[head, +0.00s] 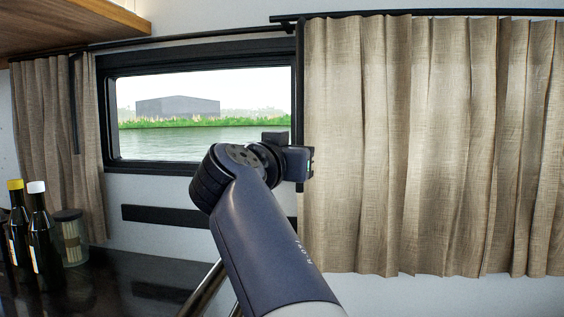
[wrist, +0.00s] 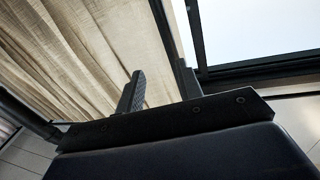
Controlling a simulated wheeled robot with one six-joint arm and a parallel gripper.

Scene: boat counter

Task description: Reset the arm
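My arm rises from the bottom of the head view and bends at a dark joint in front of the window. My gripper (head: 307,162) is at its end, by the window's lower right corner and the edge of the right curtain. In the wrist view its two dark fingers (wrist: 160,88) stand apart with a gap between them. The head view does not show the fingers clearly.
A beige curtain (head: 430,145) hangs on the right, another (head: 45,130) on the left of the window (head: 200,110). Two dark bottles (head: 43,235) and a glass jar (head: 72,238) stand on the dark counter (head: 130,285) at lower left. A wooden shelf (head: 70,25) overhangs at upper left.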

